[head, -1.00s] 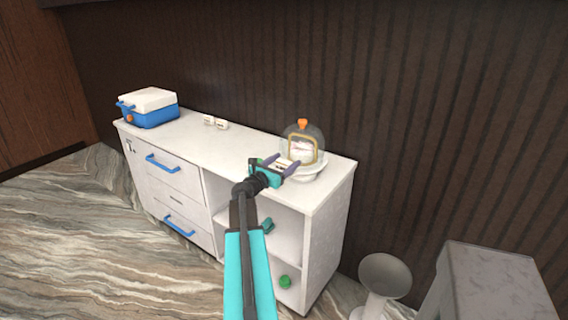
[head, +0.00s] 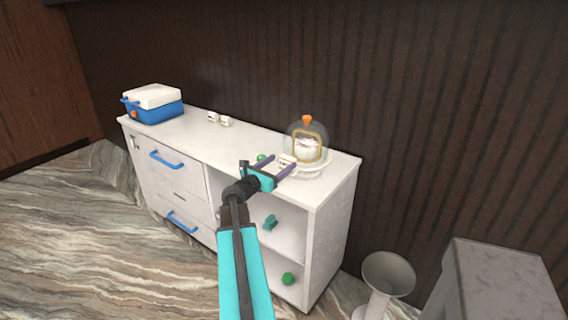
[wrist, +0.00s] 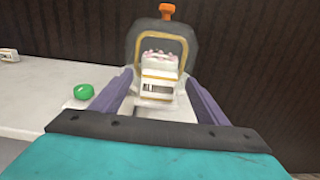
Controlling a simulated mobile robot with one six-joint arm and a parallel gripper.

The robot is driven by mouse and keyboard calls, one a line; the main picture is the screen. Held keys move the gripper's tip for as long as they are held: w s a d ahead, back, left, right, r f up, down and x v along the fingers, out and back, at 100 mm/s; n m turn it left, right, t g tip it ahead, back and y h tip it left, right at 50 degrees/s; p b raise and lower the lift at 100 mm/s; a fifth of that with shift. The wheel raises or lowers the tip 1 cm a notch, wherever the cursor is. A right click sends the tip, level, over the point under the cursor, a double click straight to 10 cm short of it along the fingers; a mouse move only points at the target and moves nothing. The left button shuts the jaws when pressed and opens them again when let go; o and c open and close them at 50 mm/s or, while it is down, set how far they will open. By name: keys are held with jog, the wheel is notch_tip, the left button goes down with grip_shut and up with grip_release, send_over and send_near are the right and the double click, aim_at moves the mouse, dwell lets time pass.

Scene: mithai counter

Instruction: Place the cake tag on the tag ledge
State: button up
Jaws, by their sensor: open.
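My gripper (head: 281,167) is open, its two purple fingers apart, in front of the cake dome (head: 307,138). In the wrist view the white cake tag (wrist: 157,86), with dark bars on its face, shows between the fingertips with a gap on each side. It stands close in front of the dome's gold-framed opening, and a pink-topped cake (wrist: 158,52) shows behind it. A pale piece (wrist: 155,104) lies just below the tag and may be the tag ledge; I cannot tell exactly how the tag rests on it.
The dome stands on a white plate at the right end of the white counter (head: 190,136). A green round object (wrist: 82,90) sits left of my gripper. Small white blocks (head: 219,119) and a blue-and-white box (head: 152,103) stand farther left. The counter between is clear.

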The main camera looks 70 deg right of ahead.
jog(key=b+v, duration=0.1)
jog(key=v, duration=0.5)
dwell(0.7)
jog(key=w+a+f+m+t+y, duration=0.15)
jog(key=w+a+f, duration=0.3)
jog(key=f, duration=0.45)
jog(key=w+a+f+m+t+y, duration=0.1)
jog(key=w+a+f+m+y, duration=0.1)
jog(key=w+a+f, duration=0.35)
jog(key=w+a+f+m+y, duration=0.1)
jog(key=a+f+m+y, duration=0.4)
jog(key=a+f, duration=1.55)
jog(key=s+a+f+m+g+y, duration=0.1)
jog(key=s+a+f+y, duration=0.15)
jog(key=a+f, duration=0.55)
jog(key=s+a+f+m+y, duration=0.25)
jog(key=a+f, duration=0.25)
jog(key=a, duration=0.8)
jog(key=s+a+f+m+g+y, duration=0.1)
jog(key=s+a+f+y, duration=0.1)
jog(key=s+a, duration=0.3)
jog(key=s+a+f+m+g+y, duration=0.1)
jog(key=s+a, duration=0.4)
jog(key=a, duration=0.6)
jog(key=shift+a+f+m+y, duration=0.4)
jog(key=shift+f+m+y, duration=0.1)
jog(key=shift+f, duration=0.45)
jog(key=shift+g, duration=0.25)
